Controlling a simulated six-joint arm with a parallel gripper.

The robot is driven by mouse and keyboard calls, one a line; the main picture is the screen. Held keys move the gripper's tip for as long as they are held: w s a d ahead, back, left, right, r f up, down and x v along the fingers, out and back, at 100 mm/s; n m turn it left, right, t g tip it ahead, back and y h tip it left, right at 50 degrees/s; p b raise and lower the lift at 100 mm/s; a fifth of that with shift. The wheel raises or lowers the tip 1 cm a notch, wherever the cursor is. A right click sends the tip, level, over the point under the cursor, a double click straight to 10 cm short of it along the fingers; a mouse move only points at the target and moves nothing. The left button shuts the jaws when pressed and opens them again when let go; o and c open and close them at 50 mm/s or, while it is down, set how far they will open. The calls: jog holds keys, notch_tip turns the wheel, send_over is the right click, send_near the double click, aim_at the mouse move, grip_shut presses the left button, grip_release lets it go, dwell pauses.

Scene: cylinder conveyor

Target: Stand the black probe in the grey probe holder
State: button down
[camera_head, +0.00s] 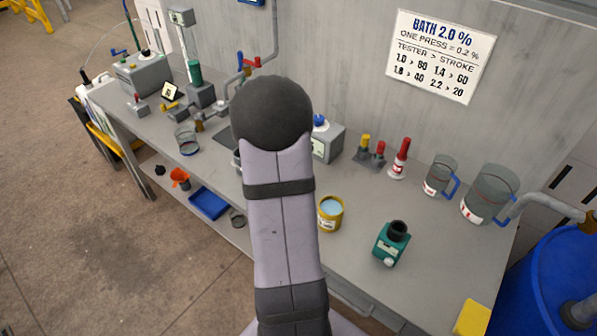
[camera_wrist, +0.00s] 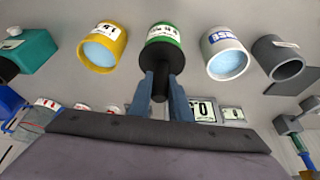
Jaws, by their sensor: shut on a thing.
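In the wrist view my gripper (camera_wrist: 164,98) is shut on the black probe (camera_wrist: 161,86), between its two blue-grey fingers. The probe lines up with the dark mouth of a green cup (camera_wrist: 165,36); I cannot tell whether its end is inside. A dark grey open cylinder (camera_wrist: 263,51) with a white label, which looks like the grey probe holder, stands at the right, apart from the gripper. In the head view my own arm hides the gripper, the probe and the holder.
A white rinse cup (camera_wrist: 220,40) stands between the green cup and the grey cylinder. A yellow cup (camera_head: 330,224) of blue liquid and a teal bottle (camera_head: 387,252) stand to the right of my arm. Glass jugs (camera_head: 488,196) stand farther right. The bench front is partly clear.

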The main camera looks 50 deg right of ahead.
jog(key=shift+r, duration=0.15)
jog(key=shift+r+p, duration=1.5)
jog(key=shift+r, duration=0.8)
jog(key=shift+r, duration=0.2)
jog(key=shift+r+p, duration=1.45)
jog(key=shift+r, duration=0.85)
jog(key=w+r+n+t+y+p, duration=0.3)
jog(key=w+n+t+y+p, duration=0.1)
jog(key=w+n, duration=1.4)
jog(key=shift+w+t, duration=0.4)
jog(key=shift+w, duration=2.15)
